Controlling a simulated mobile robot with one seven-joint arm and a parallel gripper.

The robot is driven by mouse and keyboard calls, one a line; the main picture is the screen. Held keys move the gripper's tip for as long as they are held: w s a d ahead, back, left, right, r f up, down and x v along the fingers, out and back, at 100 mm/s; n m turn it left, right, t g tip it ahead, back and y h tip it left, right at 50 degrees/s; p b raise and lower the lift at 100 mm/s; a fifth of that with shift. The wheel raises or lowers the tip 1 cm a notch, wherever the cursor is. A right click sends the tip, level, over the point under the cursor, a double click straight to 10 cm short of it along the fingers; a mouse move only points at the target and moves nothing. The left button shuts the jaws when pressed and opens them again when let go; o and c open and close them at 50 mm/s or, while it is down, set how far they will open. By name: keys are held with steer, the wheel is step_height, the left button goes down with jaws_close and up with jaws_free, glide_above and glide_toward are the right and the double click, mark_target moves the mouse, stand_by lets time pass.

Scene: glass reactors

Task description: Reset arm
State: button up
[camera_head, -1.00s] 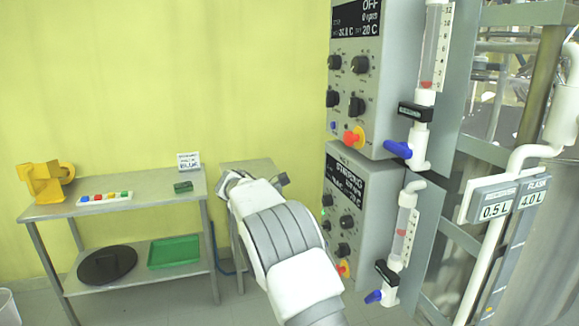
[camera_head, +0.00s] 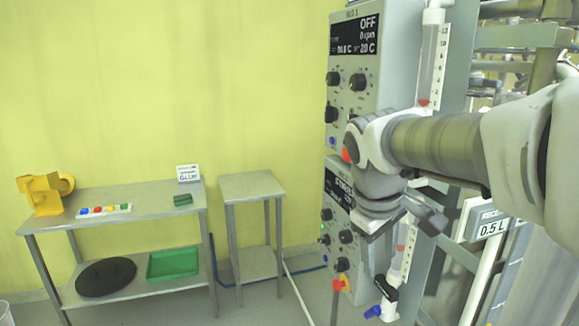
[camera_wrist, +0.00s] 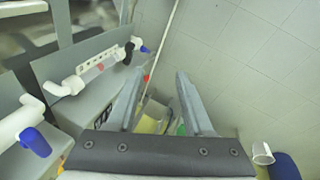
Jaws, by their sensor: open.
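My gripper (camera_head: 402,222) hangs in front of the reactor control panels at the right of the head view, with my arm reaching in from the right edge. In the wrist view my gripper (camera_wrist: 158,85) shows two grey fingers spread apart with nothing between them. It is open and empty, and the view looks down toward the tiled floor. The upper control panel (camera_head: 347,93) reads OFF. The lower control panel (camera_head: 337,215) is partly hidden behind my gripper.
Glass dosing tubes with blue-handled valves stand close by; the lower blue handle (camera_head: 373,311) shows below my gripper. A small steel table (camera_head: 252,186) is bare. A steel shelf table (camera_head: 150,198) at left holds a yellow device (camera_head: 42,194), a coloured-button strip and a green block.

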steer(key=s+a+f+m+t+y, duration=0.1)
steer(key=s+m, duration=0.5)
steer(key=s, duration=0.9)
step_height(320, 180, down, 2)
steer(key=shift+f+m+t+y+p, duration=0.1)
steer(key=shift+m+t+y+p, duration=0.25)
steer(key=shift+t+y, duration=0.4)
steer(key=shift+d, duration=0.1)
